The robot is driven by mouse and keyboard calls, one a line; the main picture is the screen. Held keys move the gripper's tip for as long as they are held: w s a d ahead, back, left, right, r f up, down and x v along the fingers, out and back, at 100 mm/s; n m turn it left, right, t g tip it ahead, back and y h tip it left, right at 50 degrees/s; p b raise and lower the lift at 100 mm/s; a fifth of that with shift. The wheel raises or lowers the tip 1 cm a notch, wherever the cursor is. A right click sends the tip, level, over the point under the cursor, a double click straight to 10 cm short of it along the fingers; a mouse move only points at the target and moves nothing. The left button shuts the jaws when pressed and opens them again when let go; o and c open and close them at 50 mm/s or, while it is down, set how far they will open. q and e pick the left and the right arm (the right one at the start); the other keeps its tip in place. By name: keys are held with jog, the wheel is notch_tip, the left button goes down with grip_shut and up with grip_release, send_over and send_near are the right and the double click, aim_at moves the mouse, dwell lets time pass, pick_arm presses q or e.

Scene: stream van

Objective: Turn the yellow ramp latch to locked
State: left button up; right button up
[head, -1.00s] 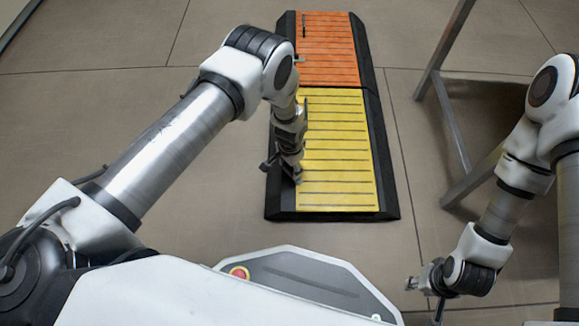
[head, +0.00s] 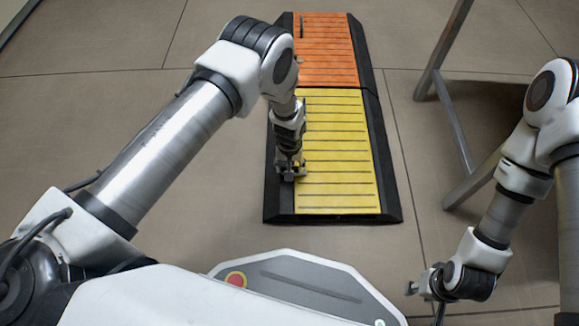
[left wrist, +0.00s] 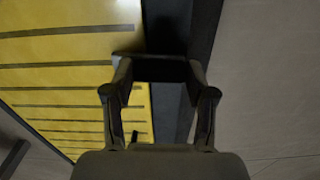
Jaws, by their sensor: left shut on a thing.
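The yellow ramp (head: 340,150) lies on the floor in the middle of the head view, with black sloped edges. My left gripper (head: 289,175) is down at the ramp's near left edge. In the left wrist view the left gripper (left wrist: 157,72) is shut on a dark bar, seemingly the yellow ramp latch (left wrist: 155,56), across its fingertips. The latch is mostly hidden by the gripper in the head view, and its exact angle is hard to tell. My right gripper (head: 425,297) hangs at the lower right, away from the ramp; its fingers look spread and empty.
An orange ramp (head: 326,50) joins the far end of the yellow one, with a dark latch bar (head: 301,26) at its upper left. A grey metal stand leg (head: 450,115) is at the right. Tiled floor (head: 100,110) is clear on the left.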

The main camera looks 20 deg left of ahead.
pick_arm(q)
jog(key=shift+n, duration=0.4)
jog(key=o, duration=1.2)
jog(key=shift+c, duration=0.2)
notch_tip(320, 180, up, 12)
